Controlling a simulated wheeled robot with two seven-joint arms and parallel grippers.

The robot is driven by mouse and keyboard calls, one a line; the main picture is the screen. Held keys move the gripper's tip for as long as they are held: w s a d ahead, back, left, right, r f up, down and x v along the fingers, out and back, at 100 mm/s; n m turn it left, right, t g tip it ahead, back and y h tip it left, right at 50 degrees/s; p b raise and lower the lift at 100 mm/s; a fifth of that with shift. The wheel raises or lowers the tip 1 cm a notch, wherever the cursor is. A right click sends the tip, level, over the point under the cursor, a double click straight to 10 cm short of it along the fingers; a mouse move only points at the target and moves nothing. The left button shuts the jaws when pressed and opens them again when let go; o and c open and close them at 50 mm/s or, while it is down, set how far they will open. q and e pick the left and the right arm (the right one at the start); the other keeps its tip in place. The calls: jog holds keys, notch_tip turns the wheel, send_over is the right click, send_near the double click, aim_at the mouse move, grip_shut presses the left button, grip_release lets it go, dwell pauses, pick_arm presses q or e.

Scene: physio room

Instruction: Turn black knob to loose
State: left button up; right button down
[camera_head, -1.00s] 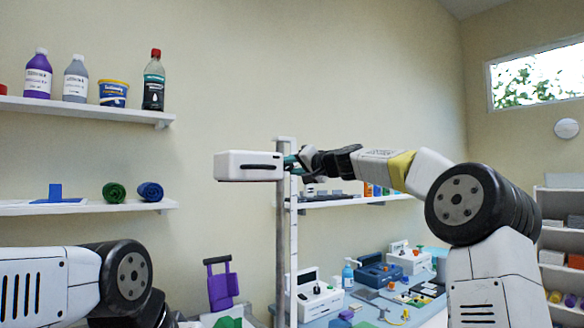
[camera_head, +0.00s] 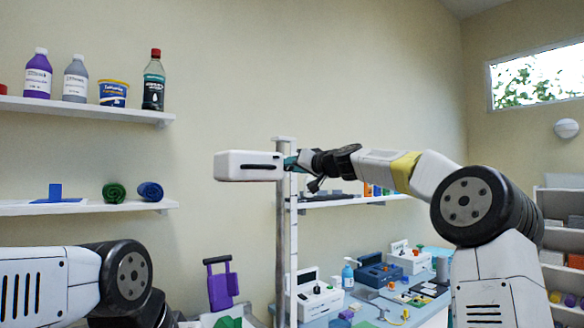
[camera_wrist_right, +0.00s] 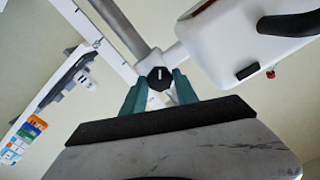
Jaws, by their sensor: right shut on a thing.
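The black knob (camera_wrist_right: 159,78) sits on a white collar where a white arm meets a pole, and its white pointer line shows in the right wrist view. My right gripper (camera_wrist_right: 160,92) is shut on the knob, with one teal finger on each side of it. In the head view, my right gripper (camera_head: 291,162) is at the pole (camera_head: 283,228), just right of a white box-shaped unit (camera_head: 247,166) with a dark slot, and hides the knob. My left arm shows at the lower left of the head view, but its gripper is out of sight.
A shelf with bottles (camera_head: 90,108) and a shelf with rolled towels (camera_head: 90,207) are on the left wall. A table (camera_head: 345,303) with a blue case (camera_head: 380,274) and several small devices stands below my right arm.

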jog(key=c, duration=0.9)
grip_release()
jog(key=shift+c, duration=0.2)
jog(key=shift+d, duration=0.1)
jog(key=v, duration=0.7)
jog(key=shift+s, duration=0.3)
jog(key=shift+d, duration=0.2)
